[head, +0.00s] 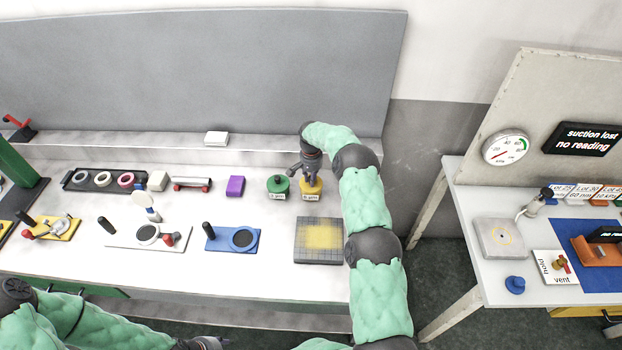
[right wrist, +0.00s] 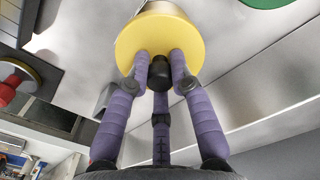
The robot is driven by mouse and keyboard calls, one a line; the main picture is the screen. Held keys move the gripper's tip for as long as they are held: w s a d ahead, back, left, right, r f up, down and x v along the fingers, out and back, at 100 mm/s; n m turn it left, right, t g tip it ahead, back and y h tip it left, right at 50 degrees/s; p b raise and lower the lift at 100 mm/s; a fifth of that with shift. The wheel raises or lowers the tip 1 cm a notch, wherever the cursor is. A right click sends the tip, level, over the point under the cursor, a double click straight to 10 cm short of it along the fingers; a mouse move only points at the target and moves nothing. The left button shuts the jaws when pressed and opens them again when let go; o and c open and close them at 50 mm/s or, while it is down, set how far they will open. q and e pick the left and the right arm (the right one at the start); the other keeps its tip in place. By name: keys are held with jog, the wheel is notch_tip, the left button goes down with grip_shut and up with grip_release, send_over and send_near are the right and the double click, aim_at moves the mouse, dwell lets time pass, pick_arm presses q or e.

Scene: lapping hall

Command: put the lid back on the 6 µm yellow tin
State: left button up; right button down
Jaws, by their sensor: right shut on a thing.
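The yellow tin (head: 311,195) stands near the back of the white bench, with a small label on its front that is hard to read. My right gripper (head: 311,177) is directly over it, pointing down. In the right wrist view my right gripper (right wrist: 160,70) has its fingers closed around the black knob (right wrist: 160,72) of the yellow lid (right wrist: 135,45). The lid is at the tin's top; I cannot tell whether it rests on the rim or hangs slightly above. My left gripper (head: 205,343) is only partly visible at the bottom edge, and its fingers are unclear.
A green tin (head: 278,187) with a black knob stands close left of the yellow tin. A purple block (head: 235,186) lies further left. A gridded plate with a yellow patch (head: 320,240) lies in front. A blue plate (head: 232,239) is left of it. Clear bench lies between.

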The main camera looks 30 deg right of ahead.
jog(key=shift+b, duration=0.35)
dwell(0.4)
dwell(0.3)
jog(key=c, duration=1)
grip_release()
jog(key=shift+o, duration=0.2)
jog(key=o, duration=0.4)
jog(key=shift+r+p, duration=1.2)
jog(key=shift+r, duration=2.3)
